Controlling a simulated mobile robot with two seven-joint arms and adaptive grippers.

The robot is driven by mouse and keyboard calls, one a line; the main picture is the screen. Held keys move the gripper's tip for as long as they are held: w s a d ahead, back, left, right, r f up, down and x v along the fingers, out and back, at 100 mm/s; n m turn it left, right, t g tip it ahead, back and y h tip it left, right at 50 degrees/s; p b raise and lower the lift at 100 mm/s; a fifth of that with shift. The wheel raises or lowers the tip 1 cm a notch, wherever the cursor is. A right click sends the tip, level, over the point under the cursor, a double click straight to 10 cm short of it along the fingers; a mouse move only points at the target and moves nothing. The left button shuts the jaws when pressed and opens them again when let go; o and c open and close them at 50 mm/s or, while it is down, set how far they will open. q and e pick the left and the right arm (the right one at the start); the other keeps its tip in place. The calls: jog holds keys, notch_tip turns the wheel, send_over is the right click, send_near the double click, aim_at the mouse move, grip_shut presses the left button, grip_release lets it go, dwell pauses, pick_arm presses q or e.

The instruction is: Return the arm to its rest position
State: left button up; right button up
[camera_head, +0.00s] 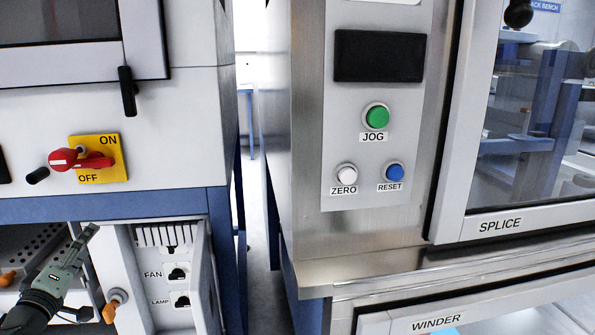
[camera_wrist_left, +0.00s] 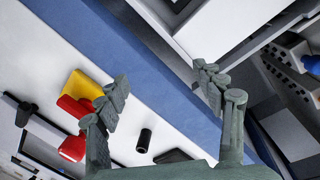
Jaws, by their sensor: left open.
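My left gripper (camera_head: 82,240) is at the lower left of the head view, below the red rotary switch and in front of the open lower bay. In the left wrist view its two fingers (camera_wrist_left: 165,88) stand wide apart with nothing between them. The red switch handle (camera_head: 82,159) sits on a yellow ON/OFF plate (camera_head: 112,172). In the wrist view the yellow plate (camera_wrist_left: 82,86) and red handle (camera_wrist_left: 73,148) lie behind the finger at left, which partly covers them. I cannot see my right gripper.
The lower panel with FAN and LAMP sockets (camera_head: 178,285) and an orange knob (camera_head: 113,305) are close right of my gripper. A blue frame rail (camera_head: 60,207) runs above it. A steel panel with JOG (camera_head: 377,117), ZERO and RESET buttons stands right, beyond a narrow gap.

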pick_arm(q)
jog(key=s+d+f+m+g+h, duration=0.1)
jog(key=s+d+f+m+g, duration=0.15)
jog(key=f, duration=0.55)
jog(key=s+d+f+m+g, duration=0.2)
jog(key=s+f+m+g, duration=0.15)
jog(key=f, duration=0.35)
jog(key=s+d+f+m+g+h, duration=0.1)
jog(key=s+d+f+m+g, duration=0.2)
jog(key=f, duration=0.5)
jog(key=s+a+f+m+g+y, duration=0.1)
jog(key=s+f+m+g+y, duration=0.2)
jog(key=s+f, duration=0.45)
jog(key=s+a+f+m+g+y, duration=0.1)
jog(key=s+f+m+g, duration=0.3)
jog(key=s, duration=0.7)
jog(key=s+d+f+h, duration=0.1)
jog(key=d+f+h, duration=0.1)
jog(key=d, duration=0.7)
jog(key=s+d+f+n+h, duration=0.1)
jog(key=d+f, duration=0.4)
jog(key=d, duration=0.5)
jog(key=shift+s+n+h, duration=0.3)
jog(key=shift+s+h, duration=0.1)
jog(key=shift+s, duration=0.35)
pick_arm(e)
notch_tip(320, 180, down, 12)
jog(key=shift+a+f+y, duration=0.2)
jog(key=shift+f+y, duration=0.05)
jog(key=shift+y, duration=0.05)
